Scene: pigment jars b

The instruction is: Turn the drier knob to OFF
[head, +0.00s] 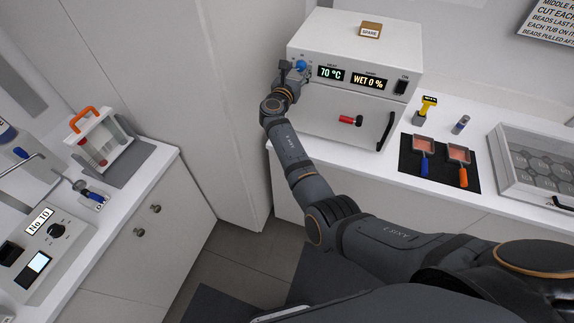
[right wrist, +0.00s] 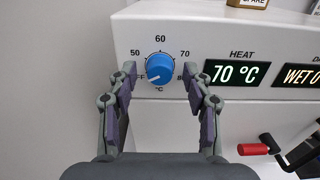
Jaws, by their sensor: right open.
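The drier (head: 310,38) is a white box on the back counter. Its blue knob (head: 300,66) is at the left of its front, partly behind my gripper. In the right wrist view the knob (right wrist: 159,69) is plain, with a white mark pointing to the lower left, toward the partly hidden OFF label. Marks 50, 60 and 70 run around it. The heat display (right wrist: 235,73) reads 70 °C. My right gripper (right wrist: 160,77) is open, with one finger on each side of the knob; contact is not clear. My left gripper is not in view.
A black switch (head: 401,86) and a red-handled lever (head: 350,120) are on the drier's front. Two red pans lie on a black mat (head: 406,165) to the right. A tall white panel (head: 225,100) stands close to the arm's left. A left counter holds a control box (head: 70,215).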

